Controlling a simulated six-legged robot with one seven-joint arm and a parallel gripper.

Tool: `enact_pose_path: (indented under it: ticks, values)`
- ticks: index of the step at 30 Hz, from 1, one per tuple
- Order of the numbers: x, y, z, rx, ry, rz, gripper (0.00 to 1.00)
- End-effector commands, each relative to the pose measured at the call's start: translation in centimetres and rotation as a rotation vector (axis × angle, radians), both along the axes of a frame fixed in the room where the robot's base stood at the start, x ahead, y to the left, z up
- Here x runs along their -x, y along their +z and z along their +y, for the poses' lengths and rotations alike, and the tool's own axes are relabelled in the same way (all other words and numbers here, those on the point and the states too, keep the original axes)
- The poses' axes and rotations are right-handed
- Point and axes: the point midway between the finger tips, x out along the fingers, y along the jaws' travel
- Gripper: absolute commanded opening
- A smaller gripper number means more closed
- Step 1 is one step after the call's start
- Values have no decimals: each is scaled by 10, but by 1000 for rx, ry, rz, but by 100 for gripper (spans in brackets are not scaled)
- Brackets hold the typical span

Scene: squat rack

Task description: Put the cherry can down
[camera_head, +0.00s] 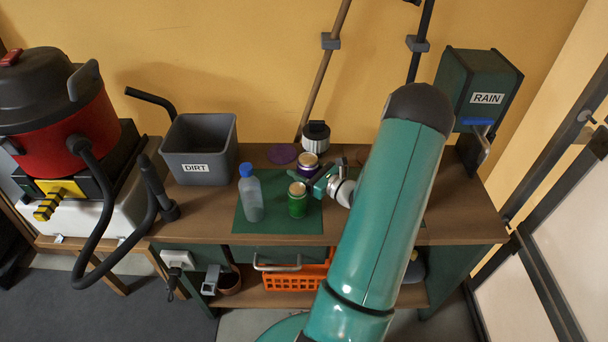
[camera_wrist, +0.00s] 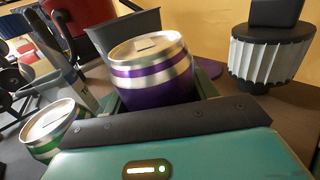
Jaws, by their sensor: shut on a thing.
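A purple can with silver bands and a silver lid (camera_head: 307,164) sits between the jaws of my gripper (camera_head: 312,176); I take it for the cherry can, though no name on it is readable. In the wrist view the purple can (camera_wrist: 152,72) looks nearly upright, with jaw parts at both sides. Its base is hidden, so I cannot tell whether it touches the bench. A green can with a silver lid (camera_head: 298,200) stands on the green mat (camera_head: 275,221), in front of the purple one. The green can also shows at the left in the wrist view (camera_wrist: 52,128).
A clear bottle with a blue cap (camera_head: 251,196) stands left of the green can. A grey DIRT bin (camera_head: 200,150) is at the bench's left. A ribbed grey-and-black cylinder (camera_head: 316,136) and a purple disc (camera_head: 283,154) are behind. The mat's front strip is bare.

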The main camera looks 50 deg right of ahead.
Motion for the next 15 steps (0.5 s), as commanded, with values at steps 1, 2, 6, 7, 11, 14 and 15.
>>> enact_pose_path:
  ticks: [1, 2, 6, 7, 11, 14, 15]
  values:
    - [1, -10, -1, -3, -1, 1, 35]
    - [1, -14, -1, -3, -1, 1, 35]
    - [1, -26, -2, 0, -2, 1, 35]
    - [2, -26, -2, 1, -2, 1, 35]
    - [2, -25, -4, 2, -3, 0, 35]
    - [2, -26, -4, 1, -3, 0, 35]
    - [2, -27, -3, 1, -3, 1, 35]
